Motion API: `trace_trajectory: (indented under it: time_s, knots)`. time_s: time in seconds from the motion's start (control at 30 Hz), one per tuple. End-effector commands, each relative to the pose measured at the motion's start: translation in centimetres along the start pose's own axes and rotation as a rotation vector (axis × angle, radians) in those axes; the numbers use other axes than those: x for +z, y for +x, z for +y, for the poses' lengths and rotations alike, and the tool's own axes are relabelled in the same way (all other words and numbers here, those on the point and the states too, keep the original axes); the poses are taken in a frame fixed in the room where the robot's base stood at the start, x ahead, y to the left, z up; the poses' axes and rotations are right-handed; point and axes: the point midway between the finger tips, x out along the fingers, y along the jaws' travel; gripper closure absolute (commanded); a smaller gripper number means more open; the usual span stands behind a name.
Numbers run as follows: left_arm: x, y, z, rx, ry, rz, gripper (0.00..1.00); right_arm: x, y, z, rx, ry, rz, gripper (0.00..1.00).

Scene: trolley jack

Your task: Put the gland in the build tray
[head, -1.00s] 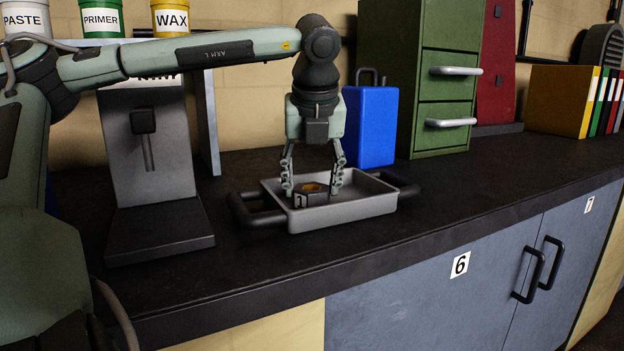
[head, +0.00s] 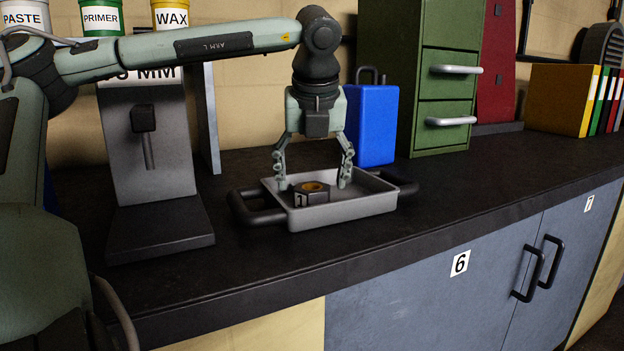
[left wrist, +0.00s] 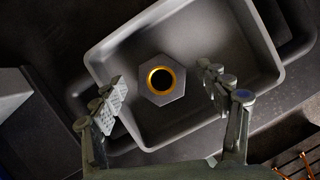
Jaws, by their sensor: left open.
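The gland (head: 312,192) is a dark grey hexagonal piece with a brass-coloured ring and a number label on its side. It sits on the floor of the grey build tray (head: 350,211). In the left wrist view the gland (left wrist: 162,80) lies inside the tray (left wrist: 262,30), with its round dark hole facing up. My left gripper (head: 313,181) is open above the tray, its fingers spread on either side of the gland and apart from it. The fingers also show in the left wrist view (left wrist: 165,95). My right gripper is not in view.
The tray has black handles (head: 256,209) at both ends. A grey stand (head: 148,150) is at the left, a blue box (head: 371,125) behind the tray, and a green drawer cabinet (head: 394,60) further right. The black worktop is clear to the right of the tray.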

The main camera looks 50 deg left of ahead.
Motion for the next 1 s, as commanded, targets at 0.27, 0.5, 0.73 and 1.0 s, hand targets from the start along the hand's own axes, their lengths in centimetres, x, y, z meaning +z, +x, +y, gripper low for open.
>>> trace_trajectory:
  time_s: [0.27, 0.5, 0.73, 1.0]
  knots:
    - [0.1, -6.0, 0.0, 0.0, -0.002, -0.007, 0.25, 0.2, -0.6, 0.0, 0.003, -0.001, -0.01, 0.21]
    - [0.0, -10.0, 0.0, 0.001, -0.001, -0.004, 0.25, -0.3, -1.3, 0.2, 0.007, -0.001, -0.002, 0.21]
    - [0.0, -11.3, 0.0, 0.0, 0.001, -0.001, 0.25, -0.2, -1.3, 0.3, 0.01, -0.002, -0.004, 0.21]
    - [0.0, -11.2, 0.0, 0.0, 0.001, -0.001, 0.25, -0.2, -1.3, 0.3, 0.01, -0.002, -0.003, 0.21]
